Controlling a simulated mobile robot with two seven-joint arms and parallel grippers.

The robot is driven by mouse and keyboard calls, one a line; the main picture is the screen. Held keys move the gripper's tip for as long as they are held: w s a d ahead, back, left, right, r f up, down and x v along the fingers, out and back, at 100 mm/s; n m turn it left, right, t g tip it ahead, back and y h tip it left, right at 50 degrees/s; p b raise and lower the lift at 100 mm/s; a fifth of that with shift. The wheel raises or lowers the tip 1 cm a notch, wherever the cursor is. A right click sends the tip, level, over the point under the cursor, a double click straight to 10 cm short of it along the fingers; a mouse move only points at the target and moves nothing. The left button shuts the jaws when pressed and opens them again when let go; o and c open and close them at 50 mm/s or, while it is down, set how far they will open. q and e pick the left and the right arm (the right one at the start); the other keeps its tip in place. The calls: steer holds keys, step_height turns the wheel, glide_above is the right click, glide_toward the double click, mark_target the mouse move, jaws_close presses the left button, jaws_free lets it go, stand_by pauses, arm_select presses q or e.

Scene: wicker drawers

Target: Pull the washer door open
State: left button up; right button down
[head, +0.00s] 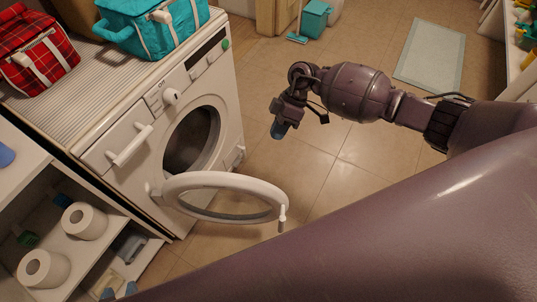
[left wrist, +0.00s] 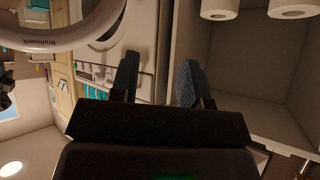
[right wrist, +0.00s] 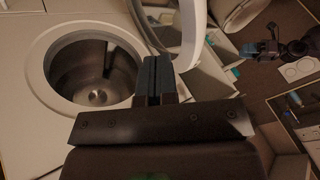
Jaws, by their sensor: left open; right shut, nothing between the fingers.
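The white washer (head: 160,100) stands at the left of the head view with its round door (head: 225,180) swung wide open and the drum opening (head: 190,140) exposed. The door's ring also shows at the upper left of the left wrist view (left wrist: 60,38). My left gripper (head: 119,290) is open and empty, low by the shelf unit; mostly its blue fingertips show in the head view. My right gripper (head: 279,128) is shut and empty, in front of the washer and apart from the door. The right wrist view shows the drum opening (right wrist: 88,70) left of its fingers.
A red plaid bag (head: 38,55) and a teal bag (head: 150,25) sit on the washer. The white shelf unit (head: 75,235) beside it holds toilet rolls (head: 85,220). Tiled floor right of the washer is clear.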

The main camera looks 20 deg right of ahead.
arm_select(q)
steer(key=shift+s+a+f+b, duration=0.1)
steer(key=shift+s+f+b, duration=0.1)
steer(key=shift+f+b, duration=1.05)
arm_select(e)
steer(key=s+a+f, duration=0.6)
steer(key=a+f, duration=0.1)
steer(key=shift+f, duration=0.35)
arm_select(q)
steer(key=shift+r, duration=0.1)
arm_select(e)
steer(key=shift+s, duration=0.1)
